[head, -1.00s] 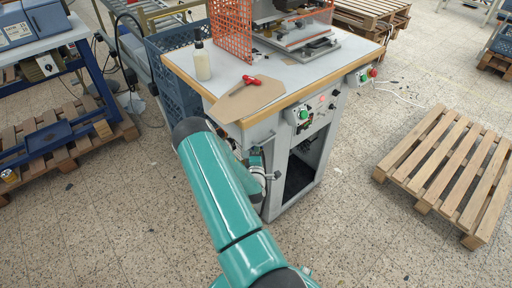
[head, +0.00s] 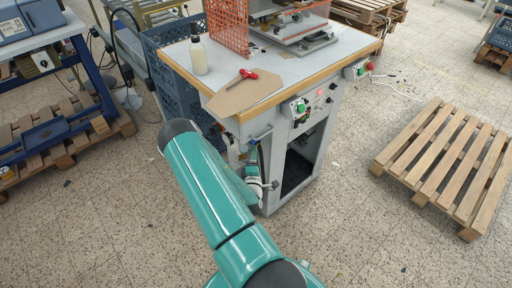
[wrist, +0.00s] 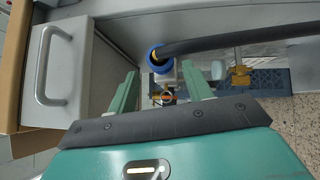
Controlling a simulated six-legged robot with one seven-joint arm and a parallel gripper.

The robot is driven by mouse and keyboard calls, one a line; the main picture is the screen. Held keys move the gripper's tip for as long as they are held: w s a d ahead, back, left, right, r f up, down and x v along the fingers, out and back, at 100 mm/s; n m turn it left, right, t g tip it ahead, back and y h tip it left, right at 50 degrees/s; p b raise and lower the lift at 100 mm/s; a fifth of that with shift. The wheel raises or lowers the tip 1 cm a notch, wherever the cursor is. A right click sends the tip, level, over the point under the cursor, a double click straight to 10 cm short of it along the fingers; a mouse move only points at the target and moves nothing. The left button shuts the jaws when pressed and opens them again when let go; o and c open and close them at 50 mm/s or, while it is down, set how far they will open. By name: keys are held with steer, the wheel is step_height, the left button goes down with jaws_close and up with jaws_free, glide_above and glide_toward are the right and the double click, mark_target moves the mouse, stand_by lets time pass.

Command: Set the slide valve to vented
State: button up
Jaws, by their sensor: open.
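My gripper (wrist: 160,78) is open in the wrist view, its two teal fingers apart on either side of a small metal fitting with a blue collar (wrist: 153,57). A black hose (wrist: 230,40) runs from the collar to the right. Small metal and orange parts (wrist: 163,98) show between the fingers, partly hidden by the gripper body; I cannot tell which is the slide valve or its setting. A brass fitting (wrist: 240,76) lies to the right. In the head view my arm reaches to the front left side of the grey machine stand (head: 272,150), and the fingers are not clear there.
A grey panel with a handle (wrist: 60,65) is close to the left finger. The worktop (head: 290,68) overhead holds a bottle (head: 198,57), brown sheet (head: 245,95) and red-handled tool (head: 249,74). A blue crate (head: 175,50) stands behind left. A pallet (head: 440,165) lies right.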

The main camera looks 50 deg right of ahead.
steer(key=v, duration=0.7)
steer(key=shift+w, duration=0.1)
